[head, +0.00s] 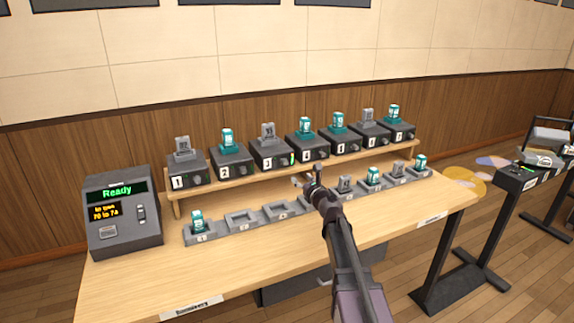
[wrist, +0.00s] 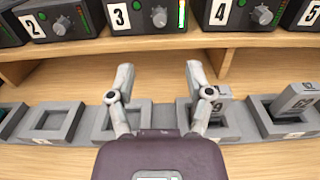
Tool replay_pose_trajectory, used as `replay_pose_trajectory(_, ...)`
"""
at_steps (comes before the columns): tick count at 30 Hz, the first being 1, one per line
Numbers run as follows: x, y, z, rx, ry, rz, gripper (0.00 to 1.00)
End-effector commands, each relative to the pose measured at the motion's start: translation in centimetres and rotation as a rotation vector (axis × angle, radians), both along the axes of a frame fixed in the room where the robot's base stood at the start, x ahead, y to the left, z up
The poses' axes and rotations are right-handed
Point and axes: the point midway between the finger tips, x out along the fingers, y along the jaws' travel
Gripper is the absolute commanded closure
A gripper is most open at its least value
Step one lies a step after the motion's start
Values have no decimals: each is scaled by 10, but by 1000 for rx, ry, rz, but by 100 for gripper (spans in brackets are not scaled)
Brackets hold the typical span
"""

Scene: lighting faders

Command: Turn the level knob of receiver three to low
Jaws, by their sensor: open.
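Receiver three (head: 271,156) is a dark box on the wooden shelf, labelled 3, with a grey slotted piece on top. In the wrist view its level knob (wrist: 160,17) is a silver round knob at the top, between the 3 label and a lit level bar (wrist: 182,14). In the head view my gripper (head: 311,180) is in front of the shelf, above the table.
Receiver two (wrist: 63,22) and receiver four (wrist: 247,17) flank receiver three closely. A row of grey cradles (wrist: 52,122) lies below the shelf (wrist: 100,47), some holding packs. A console (head: 124,213) reading "Ready" stands at the left. The front of the table (head: 250,275) is mostly clear.

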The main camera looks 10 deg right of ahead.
Motion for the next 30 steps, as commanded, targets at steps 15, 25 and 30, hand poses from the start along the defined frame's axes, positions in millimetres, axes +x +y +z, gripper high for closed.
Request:
replay_pose_trajectory(15, 70, 18, 0, -1, 0, 1, 34)
replay_pose_trajectory(25, 112, 29, 0, -1, 0, 0, 34)
replay_pose_trajectory(30, 123, 33, 0, -1, 0, 1, 34)
